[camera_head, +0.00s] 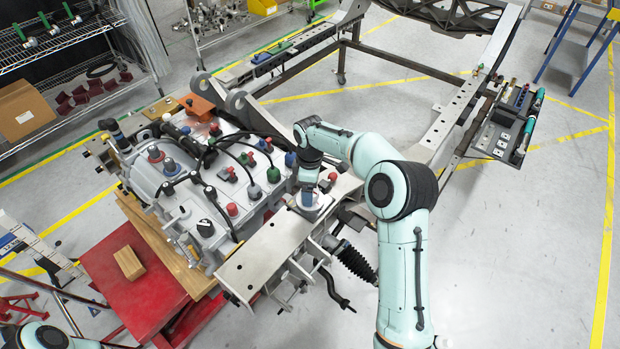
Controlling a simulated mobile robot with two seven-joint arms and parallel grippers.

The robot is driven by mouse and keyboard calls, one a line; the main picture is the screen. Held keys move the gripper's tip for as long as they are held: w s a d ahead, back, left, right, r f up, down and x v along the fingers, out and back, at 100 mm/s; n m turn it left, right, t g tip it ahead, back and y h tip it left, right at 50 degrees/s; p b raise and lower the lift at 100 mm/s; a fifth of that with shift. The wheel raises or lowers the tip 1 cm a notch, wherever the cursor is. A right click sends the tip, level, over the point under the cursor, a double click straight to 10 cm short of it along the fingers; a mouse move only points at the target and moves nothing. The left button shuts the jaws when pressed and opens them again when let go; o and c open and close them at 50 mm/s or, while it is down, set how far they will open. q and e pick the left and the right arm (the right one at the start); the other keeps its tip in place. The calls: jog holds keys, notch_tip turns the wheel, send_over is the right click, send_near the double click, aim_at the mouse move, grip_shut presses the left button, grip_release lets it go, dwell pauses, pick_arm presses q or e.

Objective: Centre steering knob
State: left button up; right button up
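A grey chassis housing (178,208) at centre left carries several red, blue, green and black knobs and connectors. A black pointed knob (206,228) sits on its front part, and a red-topped knob (232,210) stands right of it. I cannot tell which one is the steering knob. My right arm reaches in from the bottom right, and its gripper (311,203) points down at the right end of the housing, beside the flat metal beam. Its fingers are too small and hidden to read. Part of my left arm shows at the bottom left corner; its gripper is out of view.
A flat metal beam (262,258) runs along the housing's front right edge. A red cart (135,292) holds a wooden block (129,263). A tool tray (503,128) hangs on the frame at right.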

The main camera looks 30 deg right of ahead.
notch_tip(320, 180, up, 13)
dwell(0.4)
dwell(0.4)
